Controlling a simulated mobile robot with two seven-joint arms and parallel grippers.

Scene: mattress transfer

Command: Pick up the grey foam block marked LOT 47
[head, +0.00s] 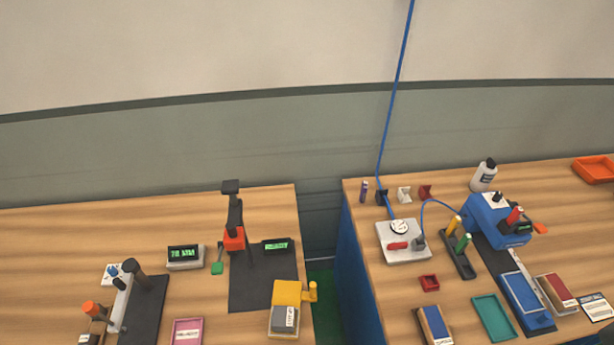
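A grey block (278,320) with a white label sits near the front right of the left bench, close to the picture's bottom edge. The lettering on the label is too small to read, so I cannot confirm LOT 47. A yellow fixture (290,291) with an upright yellow knob adjoins the block's far side. Neither of my grippers shows in the head view.
A black stand (235,215) with a red-orange part rises behind the block. A pink-framed tray (187,332) lies to its left. A gap separates the left bench from the right bench (395,290), which holds a blue machine (490,217) and several trays.

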